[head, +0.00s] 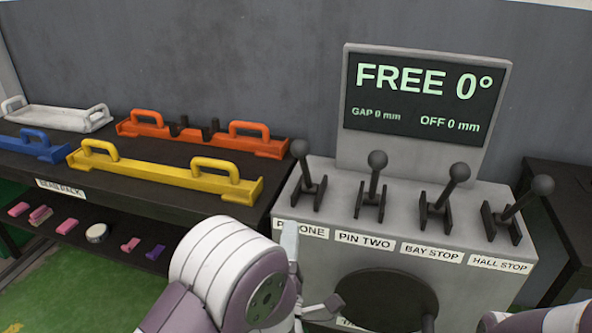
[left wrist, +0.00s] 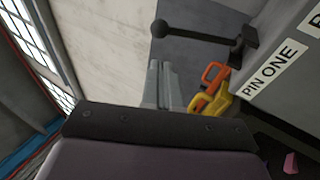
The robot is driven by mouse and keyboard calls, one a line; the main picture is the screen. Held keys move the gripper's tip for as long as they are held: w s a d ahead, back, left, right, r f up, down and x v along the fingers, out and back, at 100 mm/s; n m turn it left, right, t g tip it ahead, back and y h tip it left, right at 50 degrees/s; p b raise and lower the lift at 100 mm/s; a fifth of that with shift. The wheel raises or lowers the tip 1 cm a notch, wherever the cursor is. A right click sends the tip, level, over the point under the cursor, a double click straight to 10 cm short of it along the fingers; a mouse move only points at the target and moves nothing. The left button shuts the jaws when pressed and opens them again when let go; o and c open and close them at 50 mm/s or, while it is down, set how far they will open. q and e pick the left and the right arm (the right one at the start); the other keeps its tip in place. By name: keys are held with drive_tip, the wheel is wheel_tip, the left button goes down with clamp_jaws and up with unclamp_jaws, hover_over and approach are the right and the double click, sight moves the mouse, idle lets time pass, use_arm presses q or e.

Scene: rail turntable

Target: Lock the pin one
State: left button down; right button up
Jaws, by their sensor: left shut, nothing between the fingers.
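The pin one lever (head: 308,180) has a dark ball knob and stands at the left end of the grey console (head: 420,225), above the partly hidden PIN ONE label (head: 312,232). In the left wrist view its knob (left wrist: 160,28) and rod show at the top, beyond the fingertips. My left gripper (head: 290,238) is in front of the console, below the lever and apart from it, covering part of the label. In the left wrist view its fingers (left wrist: 161,72) are shut and empty. The screen (head: 425,98) reads FREE 0°, GAP 0 mm, OFF 0 mm. My right gripper is out of view.
The pin two (head: 373,188), bay stop (head: 443,200) and hall stop (head: 510,218) levers stand to the right; hall stop leans right. A dark bench (head: 150,195) at left carries yellow (head: 165,176), orange (head: 200,135), blue and white handled pieces.

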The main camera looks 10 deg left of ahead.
use_arm(q)
drive_tip(key=p+x, duration=0.1)
drive_tip(key=x, duration=1.3)
drive_tip(key=shift+p, duration=0.35)
